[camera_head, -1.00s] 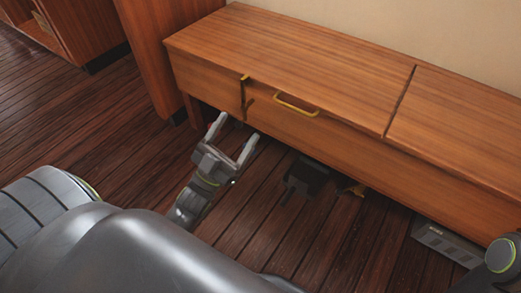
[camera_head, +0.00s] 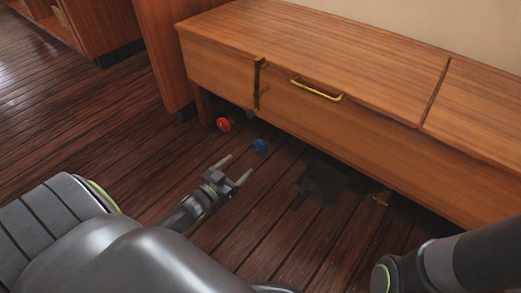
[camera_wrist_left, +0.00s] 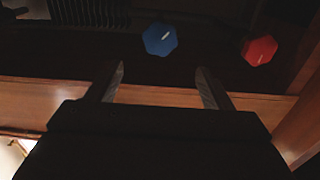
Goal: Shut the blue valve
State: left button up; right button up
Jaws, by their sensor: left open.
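The blue valve (camera_head: 260,146) is a small knob low under the front edge of the wooden bench. In the left wrist view the blue valve (camera_wrist_left: 159,39) shows as an octagonal knob with a pale mark, beyond the fingertips and between them. My left gripper (camera_head: 238,168) is open and empty, just short of the blue valve and apart from it. Its fingers (camera_wrist_left: 160,80) also show in the left wrist view. A red valve (camera_head: 224,124) sits left of the blue one; in the wrist view the red valve (camera_wrist_left: 259,50) is on the right.
The wooden bench (camera_head: 330,65) overhangs the valves, with a yellow handle (camera_head: 318,90) on its front and a leg beside the red valve. A dark object (camera_head: 322,182) lies on the floor under the bench. The plank floor (camera_head: 120,130) to the left is clear.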

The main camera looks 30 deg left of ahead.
aim_at(258, 148)
pick_arm(q)
jog(key=w+b, duration=0.1)
jog(key=w, duration=0.2)
jog(key=w+b, duration=0.2)
jog(key=w, duration=0.2)
jog(key=w+d+b, duration=0.1)
jog(key=w+b, duration=0.1)
jog(key=w, duration=0.2)
jog(key=shift+w+f, duration=0.1)
jog(key=shift+w, duration=0.65)
jog(key=c, duration=1)
jog(key=shift+o, duration=0.2)
